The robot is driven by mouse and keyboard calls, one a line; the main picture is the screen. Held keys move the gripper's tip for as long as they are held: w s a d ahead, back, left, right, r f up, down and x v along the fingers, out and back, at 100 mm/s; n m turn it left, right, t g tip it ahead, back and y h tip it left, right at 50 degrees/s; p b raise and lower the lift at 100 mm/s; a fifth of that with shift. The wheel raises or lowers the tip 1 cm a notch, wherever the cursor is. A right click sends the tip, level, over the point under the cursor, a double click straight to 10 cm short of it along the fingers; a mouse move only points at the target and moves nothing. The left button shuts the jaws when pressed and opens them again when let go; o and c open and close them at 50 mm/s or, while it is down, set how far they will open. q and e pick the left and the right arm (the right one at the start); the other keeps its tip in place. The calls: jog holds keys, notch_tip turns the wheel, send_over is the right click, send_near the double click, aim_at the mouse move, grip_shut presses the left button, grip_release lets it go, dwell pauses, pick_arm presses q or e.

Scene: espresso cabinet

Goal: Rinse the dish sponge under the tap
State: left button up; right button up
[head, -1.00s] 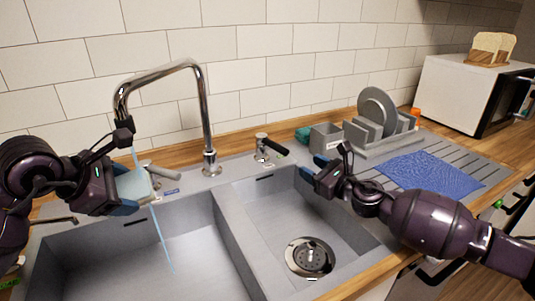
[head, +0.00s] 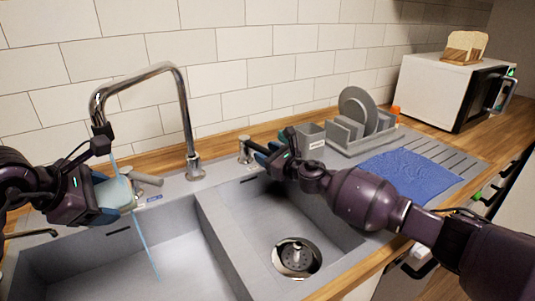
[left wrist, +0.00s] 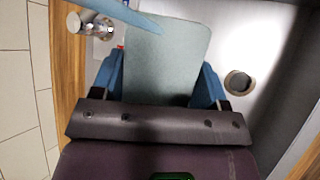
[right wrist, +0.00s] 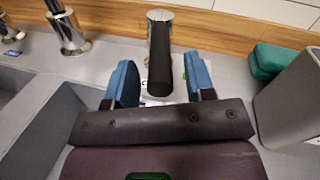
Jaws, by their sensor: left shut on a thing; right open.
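The pale grey-green dish sponge (head: 116,192) is between the fingers of my left gripper (head: 112,196), which is shut on it below the tap's mouth. The sponge shows as a flat slab in the left wrist view (left wrist: 168,60). The chrome tap (head: 186,115) is running: a thin blue water stream (head: 146,247) meets the sponge and falls into the left basin. My right gripper (head: 274,152) is open at the black-handled lever (head: 244,150). In the right wrist view, the black handle (right wrist: 159,72) lies between the open fingers (right wrist: 160,85); I cannot tell whether they touch it.
The left basin (head: 80,262) and right basin (head: 255,222) look empty. A grey dish rack (head: 362,143) with plates and a blue cloth (head: 408,176) are at the right. A green sponge-like block (right wrist: 272,60) lies beside a grey holder (right wrist: 293,105).

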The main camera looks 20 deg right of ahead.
jog(key=shift+c, duration=0.4)
grip_shut()
jog(key=shift+a+r, duration=0.1)
jog(key=shift+s+a+r+m+h, duration=0.1)
jog(key=shift+a+m+h, duration=0.2)
jog(key=shift+h, duration=0.3)
jog(key=shift+s+a+m+t+h, duration=0.2)
jog(key=shift+a+m+t+h, duration=0.4)
jog(key=shift+m+h, duration=0.35)
jog(key=shift+s+a+m+h, duration=0.1)
jog(key=shift+a+m+h, duration=0.15)
jog(key=shift+h, duration=0.3)
